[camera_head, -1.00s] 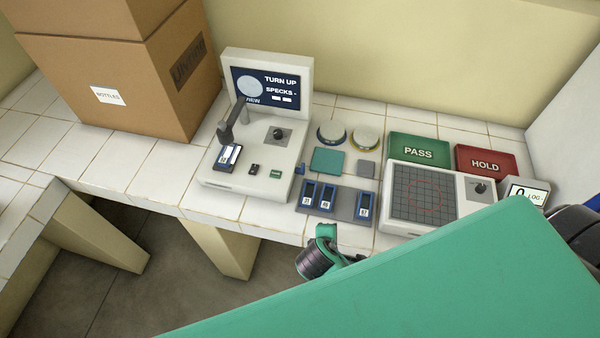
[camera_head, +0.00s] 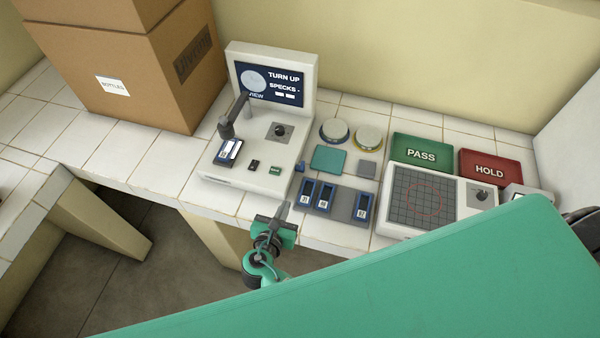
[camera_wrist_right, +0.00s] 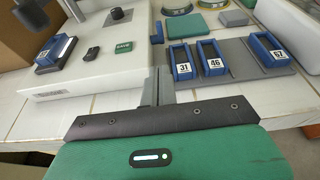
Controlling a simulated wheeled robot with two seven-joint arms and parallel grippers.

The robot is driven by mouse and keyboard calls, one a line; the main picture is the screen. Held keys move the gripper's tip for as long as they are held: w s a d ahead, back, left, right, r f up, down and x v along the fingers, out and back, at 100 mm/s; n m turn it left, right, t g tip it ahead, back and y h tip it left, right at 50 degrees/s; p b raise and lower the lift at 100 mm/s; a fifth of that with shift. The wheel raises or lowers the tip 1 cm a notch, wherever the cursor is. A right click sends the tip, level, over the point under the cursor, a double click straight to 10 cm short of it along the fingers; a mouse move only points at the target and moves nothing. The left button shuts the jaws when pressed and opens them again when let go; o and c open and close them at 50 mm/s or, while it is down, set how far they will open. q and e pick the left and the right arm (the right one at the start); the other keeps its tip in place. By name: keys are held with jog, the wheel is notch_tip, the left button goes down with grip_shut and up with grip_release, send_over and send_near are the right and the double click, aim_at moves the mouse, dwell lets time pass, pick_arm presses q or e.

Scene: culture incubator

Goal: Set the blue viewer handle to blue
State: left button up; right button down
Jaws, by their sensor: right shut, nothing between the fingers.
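The white viewer (camera_head: 262,150) stands on the tiled bench, its screen (camera_head: 272,85) reading "TURN UP" and "SPECKS -". A dark knob (camera_head: 280,130) sits on a grey square on its base; it also shows in the right wrist view (camera_wrist_right: 118,13). A blue-framed slide holder (camera_head: 228,152) lies at the viewer's front left, under a dark arm (camera_head: 236,115). I cannot tell which part is the blue handle. My right gripper (camera_head: 283,211) is shut and empty, in front of the bench edge, right of and nearer than the viewer. My left gripper is out of view.
A grey rack (camera_head: 341,203) with several blue-framed slides stands right of the viewer. Beyond are a gridded plate (camera_head: 423,197), a green PASS tray (camera_head: 421,151) and a red HOLD tray (camera_head: 489,167). Cardboard boxes (camera_head: 125,75) stand left. Free tiles lie left of the viewer.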

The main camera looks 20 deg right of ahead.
jog(key=b, duration=0.5)
send_near(302, 167)
jog(key=shift+w+d+f, duration=0.25)
jog(key=shift+w+f, duration=0.2)
jog(key=shift+f, duration=0.15)
jog(key=shift+w+d+f, duration=0.2)
jog(key=shift+w+f, duration=0.25)
jog(key=shift+f, duration=0.1)
jog(key=w+d, duration=0.1)
jog(key=w+d+b, duration=0.1)
jog(key=shift+w+r, duration=0.1)
jog(key=shift+w, duration=0.3)
jog(key=shift+w+d+b, duration=0.25)
jog(key=shift+w+b, duration=0.05)
jog(key=shift+w, duration=0.05)
jog(key=shift+r, duration=0.1)
